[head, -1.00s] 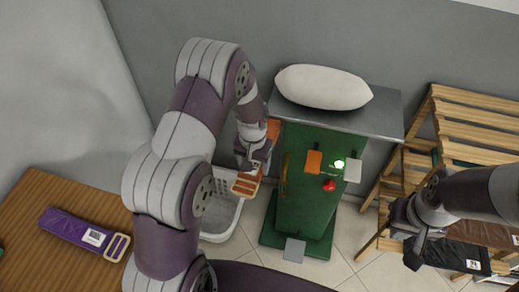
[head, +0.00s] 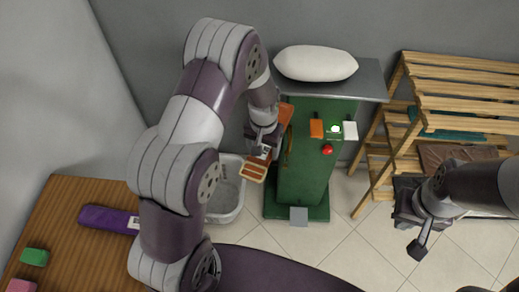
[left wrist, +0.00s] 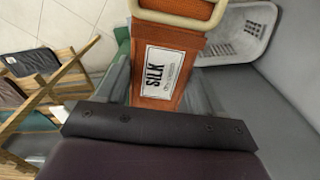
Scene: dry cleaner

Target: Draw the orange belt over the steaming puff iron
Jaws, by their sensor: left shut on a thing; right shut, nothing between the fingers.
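The orange belt (head: 286,112) hangs from my left gripper (head: 262,150) in the head view, its pale buckle end (head: 253,172) toward me. In the left wrist view the belt (left wrist: 198,52) shows a white SILK label, and the gripper (left wrist: 157,90) is shut on it. The puff iron has a white puff (head: 315,63) on a grey metal top (head: 365,80) above a green cabinet (head: 305,180). The belt is left of the cabinet and below the puff; whether it touches the cabinet is unclear. My right gripper (head: 417,245) is shut and empty at the right.
A wooden table (head: 60,210) at left holds a purple belt (head: 100,217) and a green block (head: 34,257). A grey basket (head: 228,190) stands on the floor left of the cabinet. A wooden rack (head: 455,88) stands at right. The cabinet front bears a red button (head: 327,150).

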